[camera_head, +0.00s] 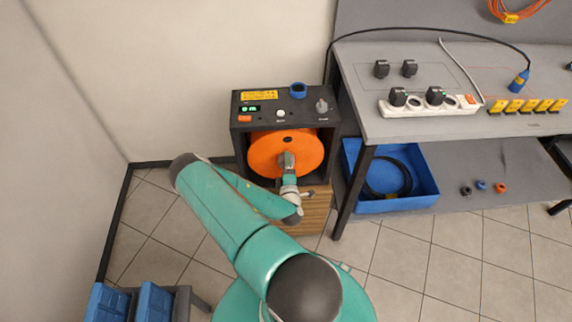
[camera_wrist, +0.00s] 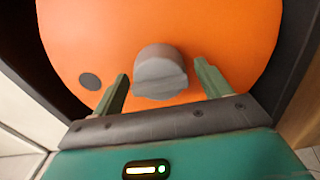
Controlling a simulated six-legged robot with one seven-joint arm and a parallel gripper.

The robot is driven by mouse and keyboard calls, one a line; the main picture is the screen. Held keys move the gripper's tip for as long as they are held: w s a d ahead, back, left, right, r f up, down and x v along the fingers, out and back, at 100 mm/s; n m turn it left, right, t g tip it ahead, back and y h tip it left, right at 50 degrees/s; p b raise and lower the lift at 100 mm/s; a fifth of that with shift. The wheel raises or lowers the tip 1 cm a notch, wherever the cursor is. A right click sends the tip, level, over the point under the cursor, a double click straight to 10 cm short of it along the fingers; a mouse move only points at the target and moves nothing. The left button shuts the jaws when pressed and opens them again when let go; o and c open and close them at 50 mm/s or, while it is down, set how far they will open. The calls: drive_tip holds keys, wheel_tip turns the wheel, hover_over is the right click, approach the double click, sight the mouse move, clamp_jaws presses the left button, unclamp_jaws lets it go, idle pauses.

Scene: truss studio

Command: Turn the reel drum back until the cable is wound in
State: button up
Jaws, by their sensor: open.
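The reel drum (camera_head: 268,152) is an orange disc set upright in a black housing (camera_head: 243,146) on a wooden cabinet. It fills most of the wrist view (camera_wrist: 220,30). A grey knob (camera_wrist: 160,72) sticks out from the drum, and a dark round spot (camera_wrist: 90,81) is on its face to the left. My gripper (camera_wrist: 162,85) is open, with one finger on each side of the knob and gaps visible between. In the head view my gripper (camera_head: 287,162) is in front of the drum and hides part of it. A black cable (camera_head: 440,31) runs from near the housing over the bench to a blue plug (camera_head: 518,81).
The grey bench (camera_head: 375,124) stands right of the housing, with a white power strip (camera_head: 430,107) on it. A blue bin (camera_head: 425,188) with coiled black cable sits below. Blue boxes (camera_head: 153,302) are at the lower left. The tiled floor left of the cabinet is clear.

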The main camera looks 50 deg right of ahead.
drive_tip(key=shift+s, duration=0.15)
drive_tip(key=shift+c, duration=0.3)
drive_tip(key=c, duration=1.3)
drive_tip(key=shift+n, duration=0.4)
drive_tip(key=shift+c, duration=0.2)
drive_tip(key=o, duration=1.4)
drive_tip(key=shift+a, duration=0.15)
